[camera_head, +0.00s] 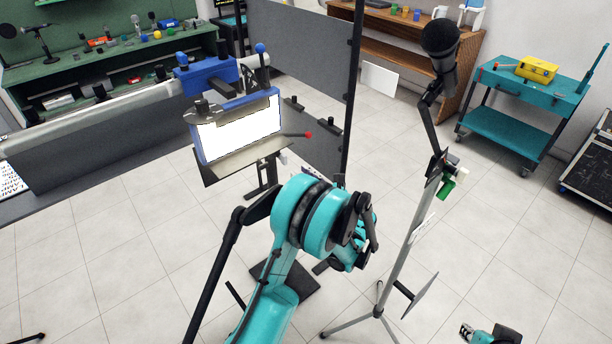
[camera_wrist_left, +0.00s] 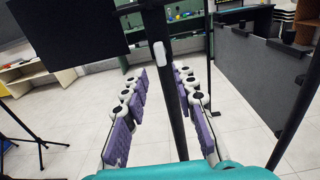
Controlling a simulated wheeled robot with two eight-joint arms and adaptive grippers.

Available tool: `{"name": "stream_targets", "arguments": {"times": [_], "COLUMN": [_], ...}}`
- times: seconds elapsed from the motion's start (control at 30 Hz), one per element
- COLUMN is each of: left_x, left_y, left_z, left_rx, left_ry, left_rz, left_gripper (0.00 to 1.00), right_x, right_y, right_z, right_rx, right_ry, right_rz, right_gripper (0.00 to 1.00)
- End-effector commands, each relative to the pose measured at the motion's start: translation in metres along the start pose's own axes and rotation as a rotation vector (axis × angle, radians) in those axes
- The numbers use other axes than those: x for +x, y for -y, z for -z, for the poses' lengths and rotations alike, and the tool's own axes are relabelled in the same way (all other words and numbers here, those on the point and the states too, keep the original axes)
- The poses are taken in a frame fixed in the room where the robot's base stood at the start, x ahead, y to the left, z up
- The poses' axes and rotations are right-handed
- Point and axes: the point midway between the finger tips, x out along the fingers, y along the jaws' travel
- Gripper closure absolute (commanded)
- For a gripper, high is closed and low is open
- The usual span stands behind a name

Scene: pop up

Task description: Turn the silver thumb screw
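A small silver knob (camera_wrist_left: 160,54), which looks like the thumb screw, sits on a dark upright post (camera_wrist_left: 172,110) in the left wrist view. My left gripper (camera_wrist_left: 162,75) has its two purple-padded fingers spread apart, with the post showing between them. I cannot tell whether the fingers are level with the post in depth. In the head view the silver knob is not visible, and my teal left arm hides its own fingers. My right gripper (camera_head: 466,332) shows only partly at the bottom right edge, away from the stand.
A white-faced board (camera_head: 240,130) with a red-tipped lever (camera_head: 307,134) stands beyond my left arm. A teal cart (camera_head: 510,128) stands back right. Open tiled floor lies between them.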

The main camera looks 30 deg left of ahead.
Motion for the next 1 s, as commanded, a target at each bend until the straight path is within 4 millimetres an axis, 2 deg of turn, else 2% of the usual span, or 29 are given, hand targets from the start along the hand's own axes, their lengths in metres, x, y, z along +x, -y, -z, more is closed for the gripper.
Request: {"name": "stream_targets", "arguments": {"times": [0.37, 0.5, 0.73, 0.77, 0.8, 0.87, 1.0], "left_x": [0.048, 0.063, 0.075, 0.075, 0.075, 0.075, 0.075], "left_y": [-0.001, 0.000, 0.001, 0.001, 0.001, 0.001, 0.001], "left_z": [-0.003, -0.001, -0.002, -0.002, -0.002, -0.002, -0.002], "left_rx": [0.003, 0.003, 0.004, 0.004, 0.004, 0.004, 0.004], "left_ry": [0.002, 0.002, 0.002, 0.002, 0.002, 0.002, 0.003], "left_rz": [-0.001, 0.001, 0.003, 0.004, 0.004, 0.004, 0.004], "left_gripper": [0.72, 0.72, 0.72, 0.75, 0.86, 1.00, 1.00], "right_x": [-0.009, -0.003, -0.002, -0.002, -0.002, -0.002, -0.002], "right_y": [0.000, 0.000, 0.000, 0.000, 0.000, 0.000, 0.000], "right_z": [0.006, 0.002, 0.001, 0.001, 0.001, 0.001, 0.001], "right_rx": [0.000, 0.000, 0.000, 0.000, 0.000, 0.000, 0.000], "right_ry": [0.000, 0.000, 0.000, 0.000, 0.000, 0.000, 0.000], "right_rz": [0.000, 0.000, 0.000, 0.000, 0.000, 0.000, 0.000], "right_gripper": [0.77, 0.77, 0.77, 0.77, 0.77, 0.77, 0.77]}}
